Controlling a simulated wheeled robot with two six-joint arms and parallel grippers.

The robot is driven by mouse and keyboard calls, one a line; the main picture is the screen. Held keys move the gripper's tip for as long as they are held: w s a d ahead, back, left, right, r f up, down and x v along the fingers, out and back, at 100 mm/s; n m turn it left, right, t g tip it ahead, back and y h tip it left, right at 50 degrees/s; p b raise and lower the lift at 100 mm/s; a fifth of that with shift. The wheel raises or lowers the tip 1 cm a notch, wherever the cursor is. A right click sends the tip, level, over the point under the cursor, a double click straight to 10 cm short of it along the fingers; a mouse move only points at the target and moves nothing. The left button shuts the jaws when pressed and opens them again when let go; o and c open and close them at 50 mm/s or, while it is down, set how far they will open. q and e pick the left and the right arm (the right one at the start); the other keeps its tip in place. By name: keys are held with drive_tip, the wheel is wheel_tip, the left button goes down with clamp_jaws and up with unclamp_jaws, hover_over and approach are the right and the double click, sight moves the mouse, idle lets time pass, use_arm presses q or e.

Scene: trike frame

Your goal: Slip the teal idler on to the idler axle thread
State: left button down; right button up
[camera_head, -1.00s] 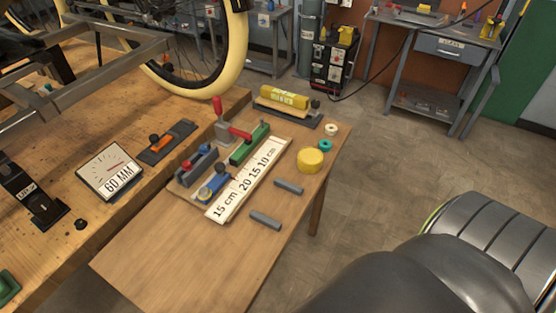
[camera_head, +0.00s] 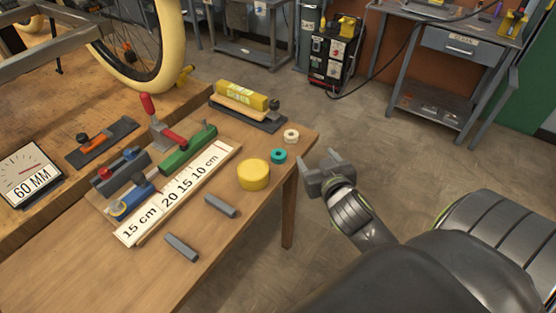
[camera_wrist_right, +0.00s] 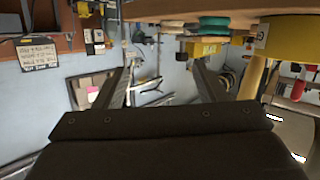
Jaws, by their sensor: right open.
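The teal idler (camera_head: 279,156) is a small ring lying on the right edge of the small wooden table (camera_head: 215,262). It also shows as a teal disc in the right wrist view (camera_wrist_right: 214,26). My right gripper (camera_head: 318,166) is in the air just off the table's right edge, beside the idler and apart from it. It is open, and its two fingers show with nothing between them in the right wrist view (camera_wrist_right: 163,75). I cannot make out the idler axle thread. My left gripper is not in view.
A white ring (camera_head: 291,136) lies just behind the idler, and a yellow cylinder (camera_head: 254,174) stands in front of it. Two grey bars (camera_head: 220,206), a label strip (camera_head: 180,195) and clamps occupy the table. The floor right of the table is clear.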

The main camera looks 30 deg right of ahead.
drive_tip(key=w+a+r+n+t+y, duration=0.2)
drive_tip(key=w+a+r+t+y, duration=0.15)
drive_tip(key=r, duration=0.45)
drive_tip(key=w+a+r+n+t+y, duration=0.2)
drive_tip(key=w+r+n+t+y, duration=0.1)
drive_tip(key=r+t, duration=0.3)
drive_tip(key=a+r+n+g+y, duration=0.3)
drive_tip(key=a+r+n+y, duration=0.25)
drive_tip(key=y, duration=0.35)
drive_tip(key=n+g+h, duration=0.4)
drive_tip(key=g+h, duration=0.3)
drive_tip(key=g, duration=1.1)
hover_over(281, 150)
drive_tip(key=s, duration=0.2)
drive_tip(key=shift+m+y, duration=0.25)
wheel_tip(281, 150, down, 18)
drive_tip(key=shift+a+r+b, duration=0.1)
drive_tip(key=shift+r+b, duration=0.1)
drive_tip(key=shift+b, duration=0.15)
drive_tip(key=f, duration=0.4)
drive_tip(key=shift+w+a+f, duration=0.2)
drive_tip(key=shift+w+f, duration=0.2)
drive_tip(key=shift+w+a+f, duration=0.1)
drive_tip(key=shift+f, duration=0.2)
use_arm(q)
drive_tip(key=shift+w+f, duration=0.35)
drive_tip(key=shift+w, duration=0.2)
